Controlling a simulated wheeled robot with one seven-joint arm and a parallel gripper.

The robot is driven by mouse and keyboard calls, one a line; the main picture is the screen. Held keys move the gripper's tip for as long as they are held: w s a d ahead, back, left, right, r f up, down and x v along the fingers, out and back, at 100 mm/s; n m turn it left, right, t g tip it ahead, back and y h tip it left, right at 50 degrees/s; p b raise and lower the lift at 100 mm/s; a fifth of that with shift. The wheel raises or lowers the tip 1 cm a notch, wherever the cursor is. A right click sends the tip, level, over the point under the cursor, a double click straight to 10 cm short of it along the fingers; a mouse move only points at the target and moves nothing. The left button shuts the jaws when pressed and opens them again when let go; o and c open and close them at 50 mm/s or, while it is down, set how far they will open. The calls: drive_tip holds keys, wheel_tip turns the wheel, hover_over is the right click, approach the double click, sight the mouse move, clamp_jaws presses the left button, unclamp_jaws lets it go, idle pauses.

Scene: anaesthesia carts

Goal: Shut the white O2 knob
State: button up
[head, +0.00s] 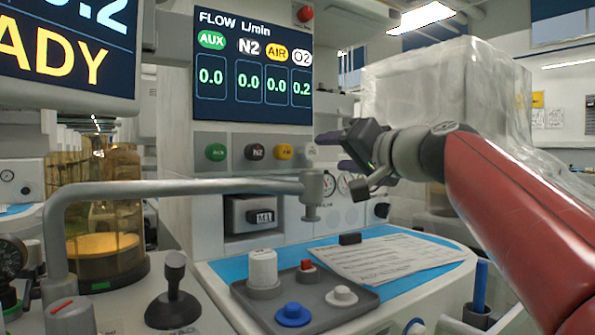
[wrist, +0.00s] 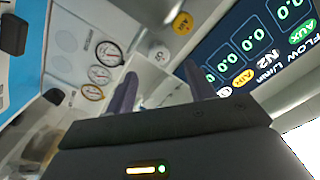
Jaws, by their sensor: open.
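The white O2 knob (head: 311,152) is at the right end of a row of knobs below the flow screen, partly beside my fingers in the head view. In the wrist view the white knob (wrist: 159,55) shows beyond the gap between my fingertips. My gripper (head: 330,151) is open, its two dark purple fingers pointing at the panel, close in front of the knob. In the wrist view my gripper (wrist: 160,75) has nothing between its fingers; contact with the knob cannot be made out. The flow screen (head: 252,65) reads 0.2 under O2 and 0.0 under AUX, N2 and AIR.
The yellow AIR knob (head: 284,152) is close left of the O2 knob, then the black N2 knob (head: 255,152) and green AUX knob (head: 215,152). Round gauges (wrist: 107,53) are near my fingers. A grey pipe arm (head: 180,187) crosses below the knobs. A tray (head: 350,312) stands below.

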sight(312, 152)
drive_tip(key=shift+n, duration=0.3)
drive_tip(key=p+x, duration=0.1)
drive_tip(key=x, duration=0.6)
drive_tip(key=shift+w, duration=0.25)
drive_tip(key=shift+c, duration=0.2)
